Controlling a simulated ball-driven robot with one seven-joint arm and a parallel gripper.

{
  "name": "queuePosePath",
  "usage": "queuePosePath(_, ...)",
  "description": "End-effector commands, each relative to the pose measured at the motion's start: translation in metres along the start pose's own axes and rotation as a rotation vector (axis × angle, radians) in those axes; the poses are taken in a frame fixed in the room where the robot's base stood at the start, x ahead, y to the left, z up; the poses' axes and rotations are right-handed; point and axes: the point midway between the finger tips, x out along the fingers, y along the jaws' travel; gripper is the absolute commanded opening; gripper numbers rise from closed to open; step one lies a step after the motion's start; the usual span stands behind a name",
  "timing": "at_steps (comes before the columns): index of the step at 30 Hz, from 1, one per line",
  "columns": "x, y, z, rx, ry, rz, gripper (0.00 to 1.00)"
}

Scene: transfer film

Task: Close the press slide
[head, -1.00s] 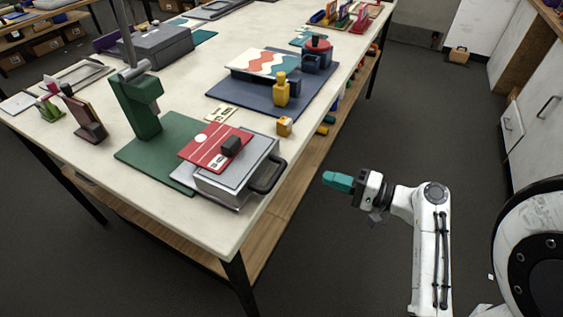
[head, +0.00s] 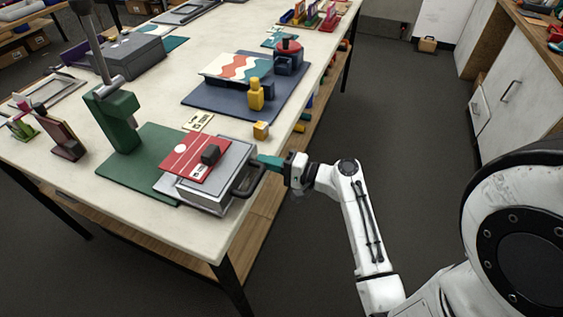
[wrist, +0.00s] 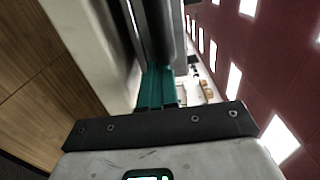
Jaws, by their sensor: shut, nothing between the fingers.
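The press has a green upright post (head: 119,118) on a green base (head: 146,160). Its grey slide (head: 218,180) juts out toward the table's front edge, with a red plate (head: 196,152) and a small dark block on top. A dark loop handle (head: 252,178) sticks out from the slide's front. My gripper (head: 262,160), with teal fingers, is shut and empty at the handle. In the wrist view the teal fingers (wrist: 157,88) reach up to a dark bar that looks like the handle. I cannot tell whether they touch it.
A small yellow block (head: 261,130) and a label card (head: 198,122) lie behind the slide. A blue mat (head: 225,99) with a yellow figure and a patterned board lies farther back.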

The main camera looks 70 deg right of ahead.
Motion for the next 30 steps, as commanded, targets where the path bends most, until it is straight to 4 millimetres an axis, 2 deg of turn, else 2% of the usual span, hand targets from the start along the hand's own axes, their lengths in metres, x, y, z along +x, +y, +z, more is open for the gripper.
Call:
queuePosePath(4,0.006,0.000,0.000,0.000,0.001,0.000,0.00)
queuePosePath(14,0.008,0.000,0.000,-0.001,0.000,0.000,0.00)
queuePosePath(24,0.055,0.001,0.000,-0.001,-0.001,0.000,0.00)
queuePosePath(30,0.057,0.000,0.000,-0.001,0.000,0.000,0.00)
